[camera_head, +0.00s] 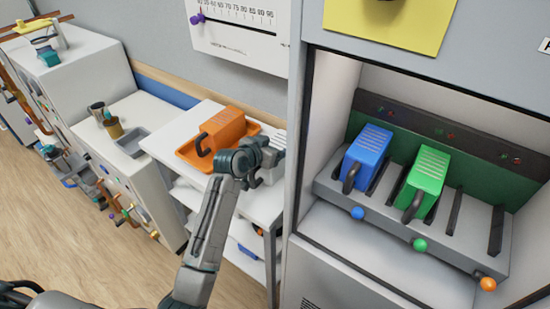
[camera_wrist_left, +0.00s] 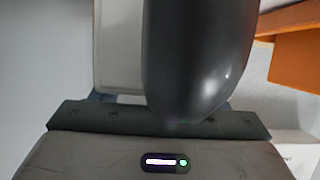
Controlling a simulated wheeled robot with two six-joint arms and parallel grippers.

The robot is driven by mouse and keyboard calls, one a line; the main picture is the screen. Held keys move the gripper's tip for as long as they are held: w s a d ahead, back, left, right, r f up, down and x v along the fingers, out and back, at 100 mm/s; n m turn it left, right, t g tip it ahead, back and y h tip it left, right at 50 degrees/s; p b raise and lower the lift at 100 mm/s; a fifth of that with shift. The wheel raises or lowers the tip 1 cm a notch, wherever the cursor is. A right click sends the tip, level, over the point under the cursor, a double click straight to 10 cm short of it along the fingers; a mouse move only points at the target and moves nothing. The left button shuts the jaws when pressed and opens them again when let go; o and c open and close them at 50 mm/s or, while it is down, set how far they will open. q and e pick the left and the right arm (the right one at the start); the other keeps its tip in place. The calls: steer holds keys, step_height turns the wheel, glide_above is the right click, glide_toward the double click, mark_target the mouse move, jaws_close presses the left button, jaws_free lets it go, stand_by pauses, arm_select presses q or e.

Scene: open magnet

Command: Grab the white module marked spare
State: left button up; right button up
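The white module (camera_head: 279,139) stands on the white cart, to the right of the orange module and partly hidden by my left gripper. Its spare marking cannot be read. My left gripper (camera_head: 262,158) is right at the white module's near side. In the left wrist view a large dark rounded shape, apparently the module's handle, fills the middle close to the camera, with a white surface (camera_wrist_left: 117,50) behind it. The fingertips are hidden, so I cannot tell whether they are open or shut. My right gripper is not in view.
The cabinet at right holds a blue module (camera_head: 369,152) and a green module (camera_head: 428,172) in a slotted rack (camera_head: 460,245). The cabinet's side wall stands close to the right of the gripper.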

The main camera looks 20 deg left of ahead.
arm_select(q)
steer(key=c, duration=0.6)
steer(key=shift+o, duration=0.2)
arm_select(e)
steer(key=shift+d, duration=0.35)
arm_select(q)
steer(key=shift+r, duration=0.1)
